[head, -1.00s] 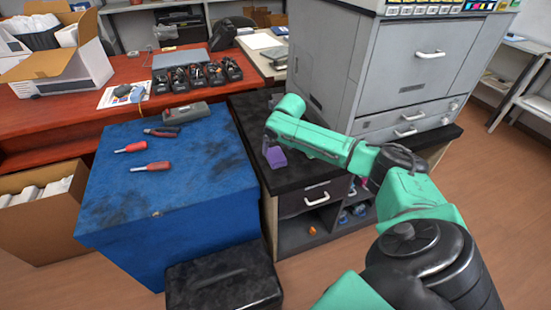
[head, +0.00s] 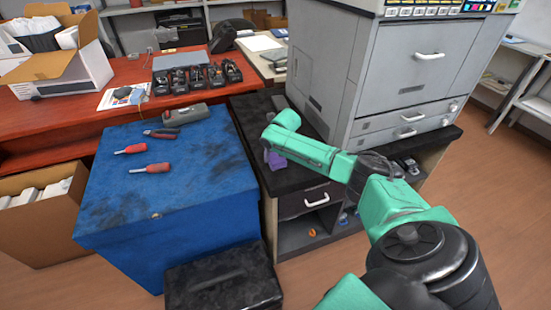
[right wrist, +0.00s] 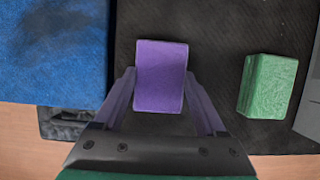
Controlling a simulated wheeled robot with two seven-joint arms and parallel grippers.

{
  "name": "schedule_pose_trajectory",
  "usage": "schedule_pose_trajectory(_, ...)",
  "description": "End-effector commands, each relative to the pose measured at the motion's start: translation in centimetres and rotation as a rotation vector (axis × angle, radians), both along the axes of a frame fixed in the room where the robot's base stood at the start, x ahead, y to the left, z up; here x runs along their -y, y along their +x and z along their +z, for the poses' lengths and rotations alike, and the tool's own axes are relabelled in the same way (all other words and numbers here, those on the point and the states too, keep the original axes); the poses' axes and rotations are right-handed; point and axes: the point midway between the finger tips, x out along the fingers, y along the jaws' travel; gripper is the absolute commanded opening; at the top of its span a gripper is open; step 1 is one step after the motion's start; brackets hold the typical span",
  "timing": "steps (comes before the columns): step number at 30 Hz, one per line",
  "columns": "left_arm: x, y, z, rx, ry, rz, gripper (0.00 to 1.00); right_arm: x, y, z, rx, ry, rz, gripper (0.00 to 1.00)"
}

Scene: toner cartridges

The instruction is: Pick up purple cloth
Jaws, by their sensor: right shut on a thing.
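The purple cloth (right wrist: 160,75) is a folded, block-like piece over the black cabinet top. In the right wrist view it sits between the two fingers of my right gripper (right wrist: 160,92), which is shut on it. In the head view only a small part of the purple cloth (head: 277,160) shows below my green wrist, and the fingers are mostly hidden. I cannot tell whether the cloth still touches the cabinet top. My left gripper is in neither view.
A green block-like piece (right wrist: 268,86) lies right of the cloth on the black top (head: 290,182). A large grey printer (head: 375,80) stands behind and right. A blue box (head: 180,200) with red-handled tools stands left. A black case (head: 225,280) is in front.

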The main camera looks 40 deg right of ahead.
Motion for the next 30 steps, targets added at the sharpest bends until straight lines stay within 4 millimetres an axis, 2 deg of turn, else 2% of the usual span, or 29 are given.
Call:
schedule_pose_trajectory(5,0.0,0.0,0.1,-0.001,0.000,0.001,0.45,0.0,0.0,0.7,0.001,0.000,0.000,0.21)
schedule_pose_trajectory(8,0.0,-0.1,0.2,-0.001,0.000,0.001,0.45,0.0,0.0,2.2,0.002,0.000,0.000,0.21)
schedule_pose_trajectory(11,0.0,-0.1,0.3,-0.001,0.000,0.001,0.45,0.1,0.1,4.7,0.005,-0.001,-0.001,0.21)
schedule_pose_trajectory(18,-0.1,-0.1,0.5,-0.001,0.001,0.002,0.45,0.0,0.1,13.7,0.007,0.000,0.000,0.21)
schedule_pose_trajectory(21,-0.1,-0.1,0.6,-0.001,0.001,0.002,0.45,0.0,0.1,16.8,0.006,0.001,-0.001,0.21)
schedule_pose_trajectory(25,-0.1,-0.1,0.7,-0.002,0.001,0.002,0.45,0.0,0.1,19.2,0.002,0.001,-0.001,0.21)
schedule_pose_trajectory(30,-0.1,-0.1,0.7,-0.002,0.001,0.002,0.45,0.0,0.0,20.1,-0.001,0.001,0.000,0.21)
